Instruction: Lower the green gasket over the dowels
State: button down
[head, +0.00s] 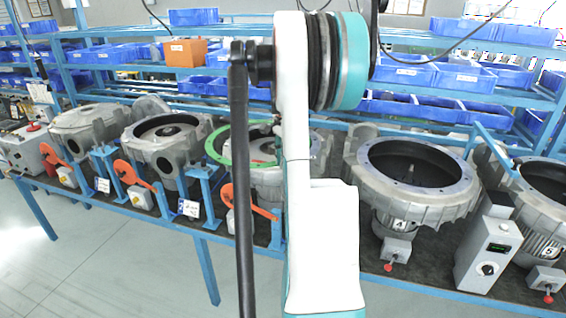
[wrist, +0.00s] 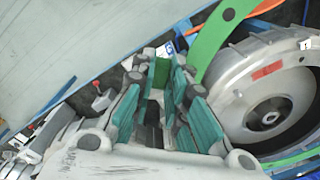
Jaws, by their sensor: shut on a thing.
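The green gasket (head: 213,150) is a flat ring over the blower housing (head: 247,180) at the middle of the bench, partly hidden behind my arm. In the wrist view, parts of the gasket (wrist: 212,38) pass beside and below the grey housing (wrist: 235,85), whose round opening lies to the right of my gripper. My gripper (wrist: 165,74) has teal finger pads and is shut on a green part of the gasket at its rim. In the head view my arm hides the gripper. I cannot make out the dowels, nor whether the gasket touches the housing.
More blower housings stand along the bench, one with a wide opening (head: 415,170) to the right and another (head: 165,135) to the left. Orange levers (head: 133,175) and blue posts stand along the front. A control box (head: 488,250) is at right. Shelves with blue bins rise behind.

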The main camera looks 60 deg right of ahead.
jog(key=shift+w+d+f+p, duration=0.65)
jog(key=shift+w+d+p, duration=0.95)
jog(key=shift+d, duration=8.05)
jog(key=shift+f+b, duration=1.6)
jog(key=shift+f, duration=1.1)
jog(key=shift+f+b, duration=0.85)
jog(key=shift+f, duration=0.25)
